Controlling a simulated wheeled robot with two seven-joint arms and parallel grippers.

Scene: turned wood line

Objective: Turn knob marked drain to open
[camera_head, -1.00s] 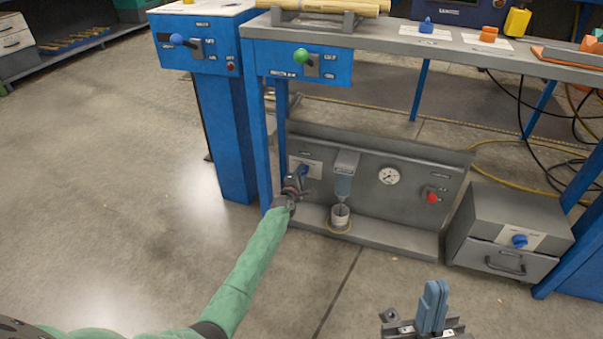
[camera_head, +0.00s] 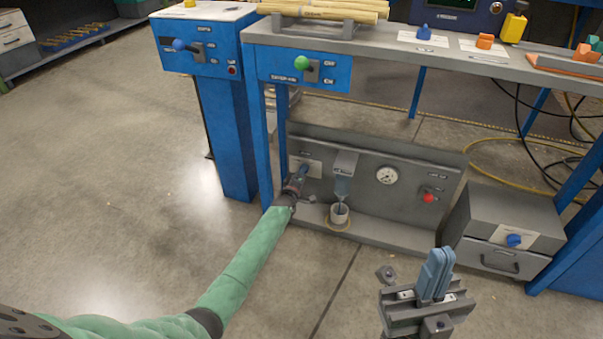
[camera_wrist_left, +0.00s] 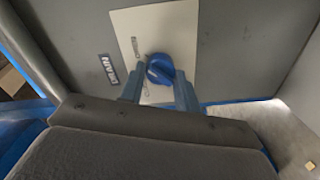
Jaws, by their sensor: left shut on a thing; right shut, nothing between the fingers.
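The blue drain knob (camera_wrist_left: 160,69) sits on a pale plate (camera_wrist_left: 155,30) on the grey panel, with a dark label reading DRAIN (camera_wrist_left: 108,69) beside the plate. In the left wrist view my left gripper (camera_wrist_left: 158,88) has one finger on each side of the knob and is shut on it. In the head view my left gripper (camera_head: 302,174) is at the left end of the low panel (camera_head: 400,205) and covers most of the knob. My right gripper (camera_head: 438,272) is shut and empty, in front of the panel at the lower right.
A grey drawer box (camera_head: 500,222) stands further right. A blue table leg (camera_head: 264,150) is close to the left gripper. The floor at left is clear.

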